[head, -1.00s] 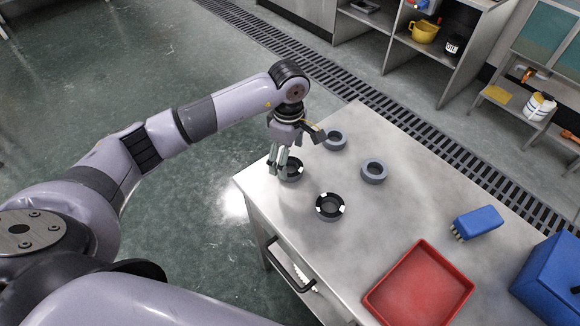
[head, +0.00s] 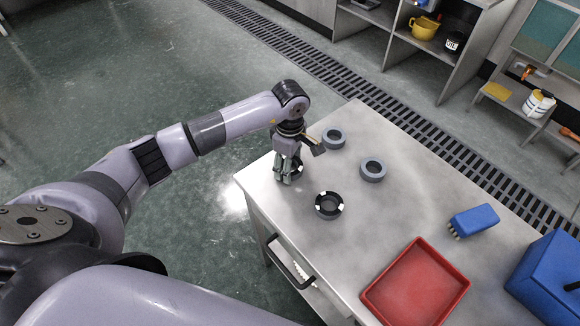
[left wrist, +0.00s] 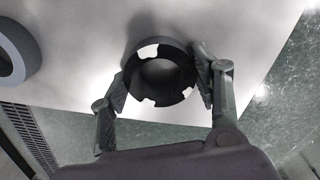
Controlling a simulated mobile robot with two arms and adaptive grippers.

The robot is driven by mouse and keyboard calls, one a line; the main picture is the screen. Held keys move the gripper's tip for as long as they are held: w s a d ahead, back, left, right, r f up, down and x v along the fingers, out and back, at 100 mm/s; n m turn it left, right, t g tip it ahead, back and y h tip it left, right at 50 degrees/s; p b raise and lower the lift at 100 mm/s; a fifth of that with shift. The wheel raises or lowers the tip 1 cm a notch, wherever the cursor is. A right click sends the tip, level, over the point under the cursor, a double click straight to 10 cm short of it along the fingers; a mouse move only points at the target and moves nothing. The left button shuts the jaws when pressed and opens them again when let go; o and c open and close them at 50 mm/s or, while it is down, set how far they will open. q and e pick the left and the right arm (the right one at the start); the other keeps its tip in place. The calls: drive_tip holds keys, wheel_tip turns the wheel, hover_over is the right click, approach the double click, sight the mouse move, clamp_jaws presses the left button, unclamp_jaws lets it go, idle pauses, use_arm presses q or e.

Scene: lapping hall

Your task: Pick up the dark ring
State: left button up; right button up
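A dark ring with white patches (left wrist: 160,73) lies between the two fingers of my left gripper (left wrist: 163,88) in the left wrist view. The fingers are spread about as wide as the ring, one on each side; whether the pads touch it is unclear. In the head view my left gripper (head: 288,174) points down over the near left corner of the table, mostly hiding this ring. A second dark ring with white patches (head: 329,205) lies flat to its right, apart from the gripper. My right gripper is out of view.
On the steel table (head: 395,205) lie two grey rings (head: 334,138) (head: 373,170), a red tray (head: 416,283), a blue brush (head: 474,221) and a blue box (head: 545,283). The left table edge is close to the gripper. The middle of the table is clear.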

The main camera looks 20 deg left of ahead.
use_arm(q)
drive_tip(key=c, duration=0.7)
drive_tip(key=shift+r, duration=0.15)
